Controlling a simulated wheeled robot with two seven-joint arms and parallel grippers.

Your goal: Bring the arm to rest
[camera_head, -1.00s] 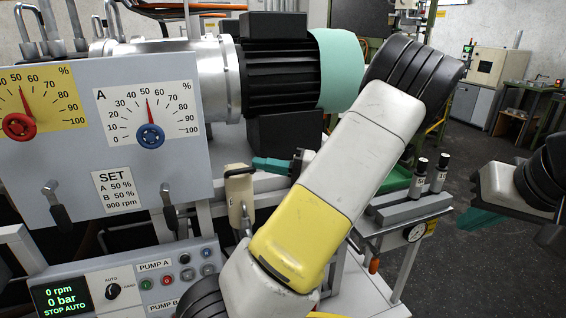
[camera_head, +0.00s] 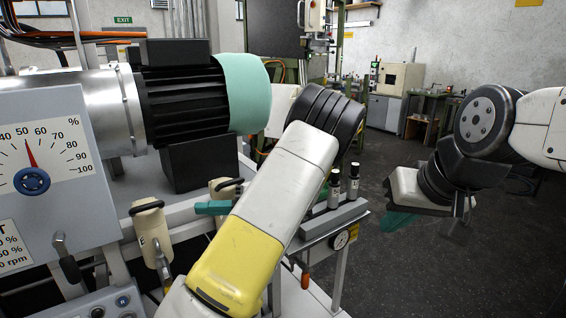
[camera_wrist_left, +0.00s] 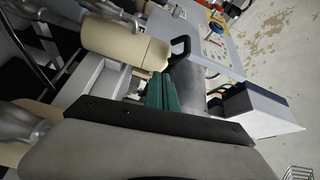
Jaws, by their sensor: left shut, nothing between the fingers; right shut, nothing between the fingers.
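My left arm crosses the middle of the head view, with white and yellow links. Its teal-fingered left gripper (camera_head: 213,207) shows partly behind the forearm, beside a cream-coloured handle (camera_head: 152,226). In the left wrist view the teal fingers (camera_wrist_left: 163,92) are shut together with nothing between them, close to a cream cylindrical part (camera_wrist_left: 125,42). I cannot tell whether they touch it. My right gripper (camera_head: 399,221) hangs over the dark floor at the right, its teal fingers shut and empty, apart from everything else.
A bench with black-topped cylinders (camera_head: 334,190) and a gauge (camera_head: 341,240) stands behind my left arm. The floor (camera_head: 460,270) at the right is clear.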

